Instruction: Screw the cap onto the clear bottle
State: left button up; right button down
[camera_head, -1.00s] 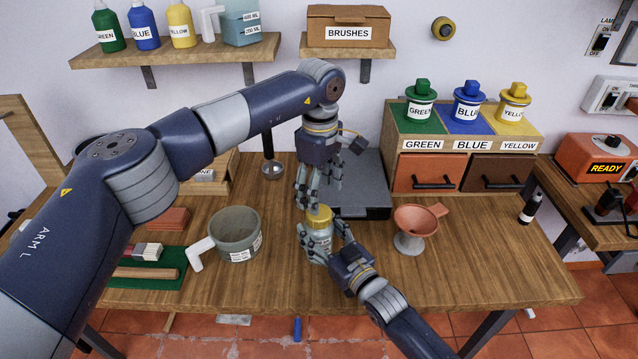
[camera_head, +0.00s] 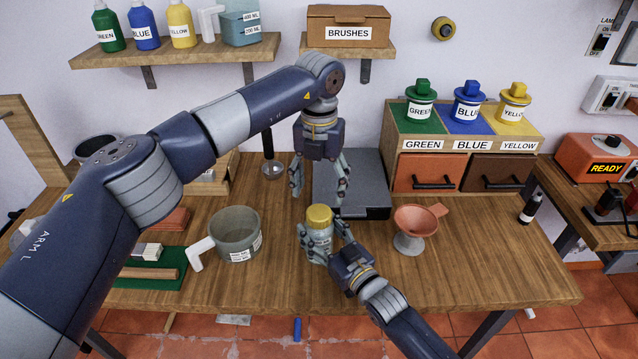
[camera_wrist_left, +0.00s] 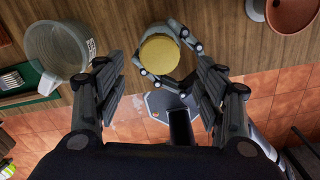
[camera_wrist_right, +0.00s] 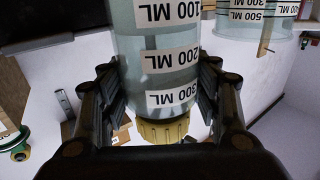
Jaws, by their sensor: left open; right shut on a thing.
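The clear bottle (camera_wrist_right: 165,60) stands upright over the bench, with volume labels on its side in the right wrist view. The yellow cap (camera_head: 319,213) sits on top of the bottle; it also shows from above in the left wrist view (camera_wrist_left: 159,53). Whether the cap is fully threaded cannot be told. My right gripper (camera_head: 322,243) is shut around the bottle's body below the cap. My left gripper (camera_head: 320,192) is open and empty, pointing down above and behind the cap, its fingers apart from it.
A grey jug (camera_head: 236,235) stands to the left and a terracotta funnel (camera_head: 416,224) to the right. A dark flat scale (camera_head: 352,185) lies behind the bottle. The green mat (camera_head: 150,284) is at left. The front right of the bench (camera_head: 480,270) is clear.

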aim_at(319, 211)
pick_arm(q)
jog(key=n, duration=0.3)
jog(key=shift+r, duration=0.1)
jog(key=shift+f, duration=4)
jog(key=c, duration=1.1)
jog(key=m, duration=0.4)
jog(key=shift+m, duration=0.3)
jog(key=shift+c, duration=0.2)
jog(key=m, duration=0.3)
jog(key=shift+m, duration=0.4)
jog(key=o, duration=1.3)
jog(key=shift+c, duration=0.2)
